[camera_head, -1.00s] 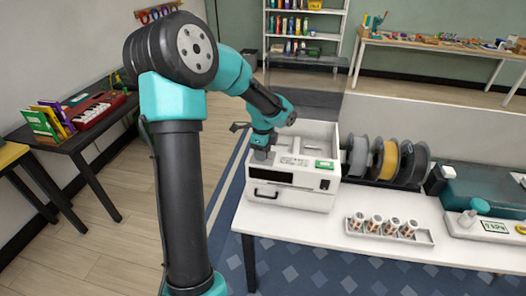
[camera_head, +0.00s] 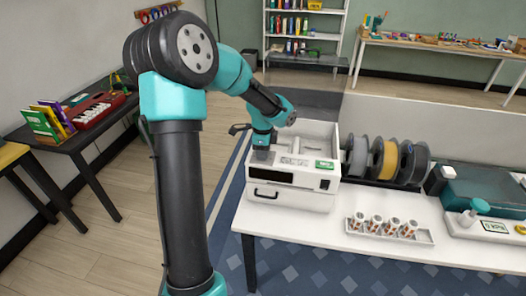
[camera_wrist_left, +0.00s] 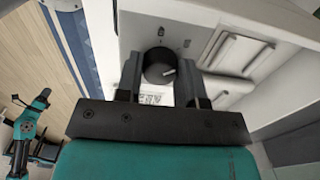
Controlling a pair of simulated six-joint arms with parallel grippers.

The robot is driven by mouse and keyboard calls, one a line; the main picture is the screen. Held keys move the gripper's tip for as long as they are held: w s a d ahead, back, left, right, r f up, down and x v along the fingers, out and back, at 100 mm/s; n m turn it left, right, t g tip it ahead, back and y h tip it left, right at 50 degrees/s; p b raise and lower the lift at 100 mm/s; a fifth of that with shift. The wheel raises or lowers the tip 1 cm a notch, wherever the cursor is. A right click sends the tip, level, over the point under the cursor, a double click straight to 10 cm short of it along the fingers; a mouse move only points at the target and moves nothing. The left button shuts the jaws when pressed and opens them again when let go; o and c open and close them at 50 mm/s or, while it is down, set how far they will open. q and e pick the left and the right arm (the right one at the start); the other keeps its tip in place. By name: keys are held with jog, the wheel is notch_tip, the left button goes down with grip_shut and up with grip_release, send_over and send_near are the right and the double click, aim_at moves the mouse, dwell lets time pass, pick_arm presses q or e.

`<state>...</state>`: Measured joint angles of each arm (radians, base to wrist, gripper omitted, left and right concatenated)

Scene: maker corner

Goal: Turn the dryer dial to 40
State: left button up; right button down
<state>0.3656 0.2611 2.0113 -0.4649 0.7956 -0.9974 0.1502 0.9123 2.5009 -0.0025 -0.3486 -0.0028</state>
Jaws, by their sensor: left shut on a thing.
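The white dryer (camera_head: 292,197) stands on the white table with its clear lid raised. The dryer dial (camera_wrist_left: 160,67) is a round black knob with a light pointer mark, on the dryer's top panel in the left wrist view. My left gripper (camera_wrist_left: 162,78) points down at the panel, one finger on each side of the dial, and is shut on it. In the head view the left gripper (camera_head: 262,154) is over the left part of the dryer top and hides the dial. The scale numbers are too small to read. My right gripper does not show.
Filament spools in grey, yellow and black (camera_head: 386,161) stand right of the dryer. A white tray (camera_head: 398,238) with several small patterned cylinders lies in front of them. A teal-topped case (camera_head: 484,190) is farther right. The table front is clear.

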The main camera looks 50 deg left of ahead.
pick_arm(q)
jog(key=n, duration=0.8)
jog(key=shift+n, duration=0.4)
jog(key=n, duration=0.4)
jog(key=shift+n, duration=2.5)
jog(key=o, duration=0.9)
jog(key=shift+r, duration=0.1)
notch_tip(320, 180, up, 17)
jog(key=shift+r, duration=0.15)
